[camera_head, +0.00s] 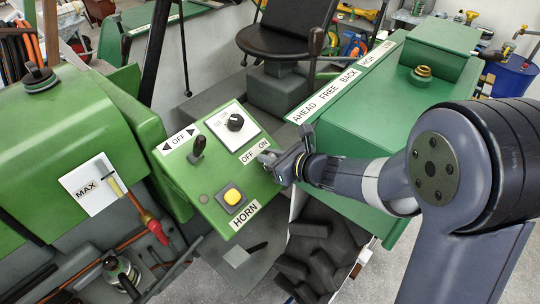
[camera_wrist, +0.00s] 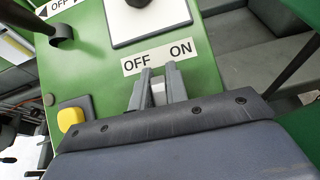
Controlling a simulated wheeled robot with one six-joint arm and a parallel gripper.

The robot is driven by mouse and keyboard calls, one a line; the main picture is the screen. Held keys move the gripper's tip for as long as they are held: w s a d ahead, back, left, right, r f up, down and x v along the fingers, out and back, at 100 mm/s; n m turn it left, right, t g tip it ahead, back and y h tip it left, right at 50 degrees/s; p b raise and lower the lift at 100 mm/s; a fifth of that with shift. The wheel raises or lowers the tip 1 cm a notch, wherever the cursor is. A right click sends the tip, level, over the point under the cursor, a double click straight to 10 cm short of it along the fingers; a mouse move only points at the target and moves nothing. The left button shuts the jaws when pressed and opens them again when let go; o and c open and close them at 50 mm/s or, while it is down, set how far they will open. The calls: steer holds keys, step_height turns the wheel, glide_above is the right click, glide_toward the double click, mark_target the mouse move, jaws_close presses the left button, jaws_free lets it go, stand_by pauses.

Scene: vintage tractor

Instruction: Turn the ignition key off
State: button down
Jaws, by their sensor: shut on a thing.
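The green control panel (camera_head: 213,205) carries an "OFF ON" label (camera_head: 255,151), which also shows in the wrist view (camera_wrist: 157,57). My gripper (camera_head: 267,159) reaches in from the right, with its fingertips at the panel just below this label. In the wrist view the two grey fingers (camera_wrist: 158,78) stand close together, on either side of a small pale piece (camera_wrist: 158,94). This piece appears to be the ignition key, and the fingers are shut on it. Most of the key is hidden by the fingers, so I cannot tell its angle.
A black knob on a white plate (camera_head: 224,132) sits just above the label. A black lever (camera_head: 197,149) and a yellow horn button (camera_head: 232,196) are on the same panel, to the left. A black seat (camera_head: 281,39) and a green fender (camera_head: 345,112) lie behind.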

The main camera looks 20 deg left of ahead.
steer(key=shift+n, duration=0.3)
steer(key=n+g, duration=0.1)
steer(key=n+g+b, duration=0.1)
steer(key=n, duration=0.1)
steer(key=shift+s+f+n+g, duration=0.1)
steer(key=shift+s+n+g, duration=0.1)
steer(key=shift+n+g, duration=0.15)
steer(key=shift+s+n+g+b, duration=0.2)
steer(key=shift+n+g+b, duration=0.2)
steer(key=shift+n+g, duration=0.65)
steer(key=c, duration=1.4)
jaws_free()
steer(key=b+v, duration=0.1)
steer(key=v, duration=0.9)
steer(key=shift+s+d+b, duration=0.1)
steer(key=shift+d+b, duration=0.2)
steer(key=shift+b, duration=0.05)
